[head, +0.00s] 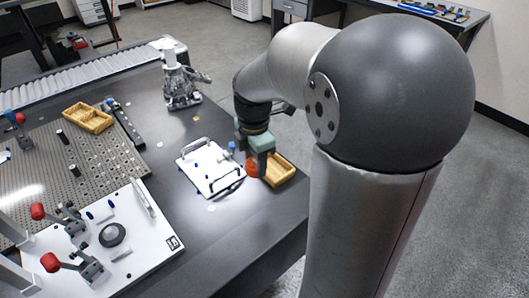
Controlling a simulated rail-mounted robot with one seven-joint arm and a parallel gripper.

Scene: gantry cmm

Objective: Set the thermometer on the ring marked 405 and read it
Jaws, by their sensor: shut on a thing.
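My gripper (256,160) is at the front right of the dark table, beside the white plate with handles and over the near end of a yellow tray. It is shut on a small orange-red object (252,170), partly hidden by the gripper; I cannot tell for sure that this is the thermometer. Small round marks lie on the table: a gold one (196,119) at the back and a pale one (211,208) near the front edge. Their markings are too small to read, so I cannot tell which is ring 405.
The yellow tray (283,171) is at the table's right edge. A metal stand (178,85) stands behind. A perforated plate (88,140) and a white clamp fixture (135,240) fill the left.

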